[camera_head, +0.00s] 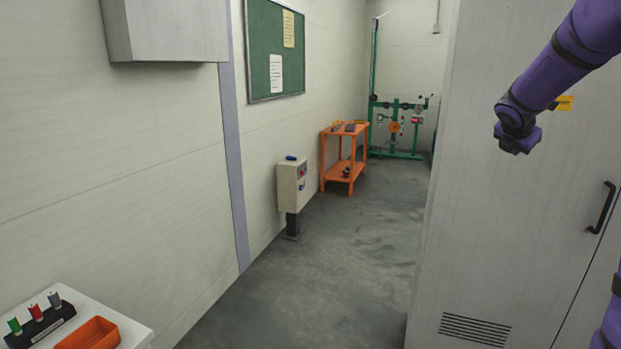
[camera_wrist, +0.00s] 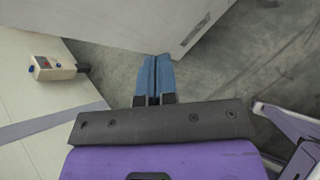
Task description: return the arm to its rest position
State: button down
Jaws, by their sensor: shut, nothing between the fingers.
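My purple arm reaches in from the upper right in the head view, in front of the grey cabinet (camera_head: 500,190). My gripper shows in the wrist view (camera_wrist: 154,80), with its two blue fingers together and nothing between them. It points toward the bare floor and the cabinet's lower edge. In the head view the fingers cannot be made out. The cabinet also shows at the top of the wrist view (camera_wrist: 130,22).
A control box (camera_head: 292,185) on a post stands by the left wall; it also shows in the wrist view (camera_wrist: 52,67). An orange cart (camera_head: 345,174) and green machine stand at the back. A white table (camera_head: 128,332) with an orange tray (camera_head: 90,334) is lower left. The floor between is clear.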

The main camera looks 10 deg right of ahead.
jog(key=s+a+r+m+y, duration=0.1)
jog(key=s+a+r+m, duration=0.2)
jog(key=s+a+m, duration=0.6)
jog(key=s+a+r+m+y, duration=0.2)
jog(key=s+a, duration=0.5)
jog(key=a, duration=0.6)
jog(key=s+a+f+m+y, duration=0.2)
jog(key=s+a+m, duration=0.3)
jog(key=s+a, duration=0.2)
jog(key=s+a+f+m+y, duration=0.3)
jog(key=s+a+m, duration=0.2)
jog(key=s, duration=0.7)
jog(key=shift+a+f+g, duration=0.15)
jog(key=shift+a+g, duration=0.15)
jog(key=shift+a, duration=0.85)
